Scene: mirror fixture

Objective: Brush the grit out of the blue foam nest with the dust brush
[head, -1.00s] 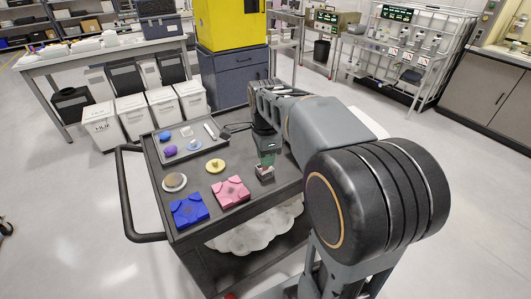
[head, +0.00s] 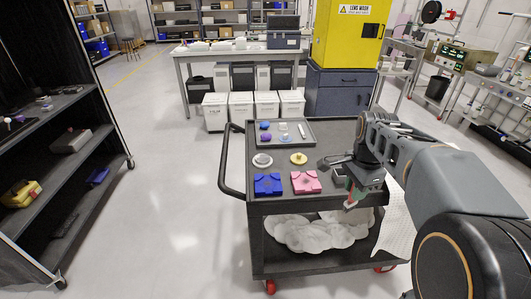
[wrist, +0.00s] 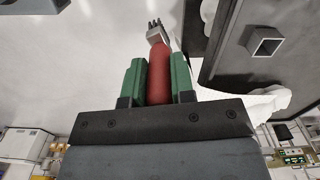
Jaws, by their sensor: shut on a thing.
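The blue foam nest (head: 268,184) lies on the cart top near its front left corner. Any grit in it is too small to make out. My gripper (head: 354,194) is at the cart's front right edge, to the right of the nest and well apart from it. In the wrist view its green fingers (wrist: 160,82) are shut on the red handle of the dust brush (wrist: 158,76). The brush's dark bristles (wrist: 155,24) point away from the fingers, with floor behind them. The nest is not in the wrist view.
A pink foam block (head: 305,182) sits just right of the blue nest. Behind are a yellow round piece (head: 299,158), a pale dish (head: 262,160) and a grey tray (head: 310,141) with small items. An empty square holder (wrist: 266,46) stands on the cart top.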

